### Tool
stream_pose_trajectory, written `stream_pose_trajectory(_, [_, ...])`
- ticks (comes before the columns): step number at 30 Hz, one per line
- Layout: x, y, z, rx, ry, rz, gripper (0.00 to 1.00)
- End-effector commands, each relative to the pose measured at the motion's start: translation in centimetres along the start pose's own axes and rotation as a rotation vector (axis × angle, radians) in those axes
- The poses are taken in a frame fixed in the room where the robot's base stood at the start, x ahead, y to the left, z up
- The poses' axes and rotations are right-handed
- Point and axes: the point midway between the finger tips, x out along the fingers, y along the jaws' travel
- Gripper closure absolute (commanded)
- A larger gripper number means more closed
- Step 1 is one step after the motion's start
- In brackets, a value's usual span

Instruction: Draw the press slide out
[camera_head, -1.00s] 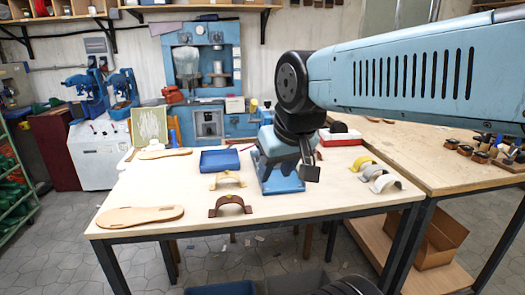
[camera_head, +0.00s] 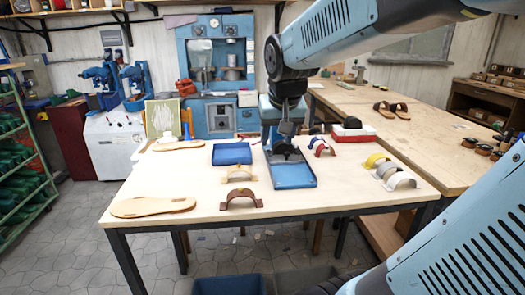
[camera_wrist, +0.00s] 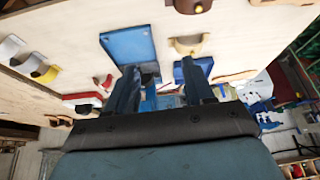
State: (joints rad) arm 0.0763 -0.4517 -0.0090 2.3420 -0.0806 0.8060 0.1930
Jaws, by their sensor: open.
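The press slide (camera_head: 292,178) is a flat blue tray with a raised rim. It lies on the pale worktable in front of the small blue press (camera_head: 270,105), which my arm partly hides. In the wrist view the slide (camera_wrist: 128,42) shows at the upper middle, beyond my left-hand finger. My gripper (camera_head: 284,150) is dark and points down at the back end of the slide. In the wrist view the two fingers of my gripper (camera_wrist: 160,78) are apart, with bits of blue between them. Whether a finger touches the slide or press cannot be told.
A blue tray (camera_head: 231,153) stands left of the slide. Tan (camera_head: 239,172) and brown (camera_head: 241,195) straps lie in front of it. A sole (camera_head: 152,207) lies at the left edge. Several straps (camera_head: 390,172) and a red-and-white box (camera_head: 353,132) are on the right.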

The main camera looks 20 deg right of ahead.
Motion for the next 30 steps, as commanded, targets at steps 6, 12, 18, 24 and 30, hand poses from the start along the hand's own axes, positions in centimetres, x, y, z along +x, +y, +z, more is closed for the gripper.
stream_pose_trajectory(6, [4.3, 1.8, -5.7, 0.115, -0.024, 0.056, 0.47])
stream_pose_trajectory(12, [9.1, 4.0, -10.3, 0.217, -0.038, 0.104, 0.47])
stream_pose_trajectory(18, [14.4, 6.4, -14.0, 0.31, -0.049, 0.149, 0.47])
stream_pose_trajectory(24, [18.3, 8.3, -16.2, 0.372, -0.053, 0.178, 0.47])
stream_pose_trajectory(30, [20.1, 9.2, -16.9, 0.397, -0.055, 0.191, 0.47])
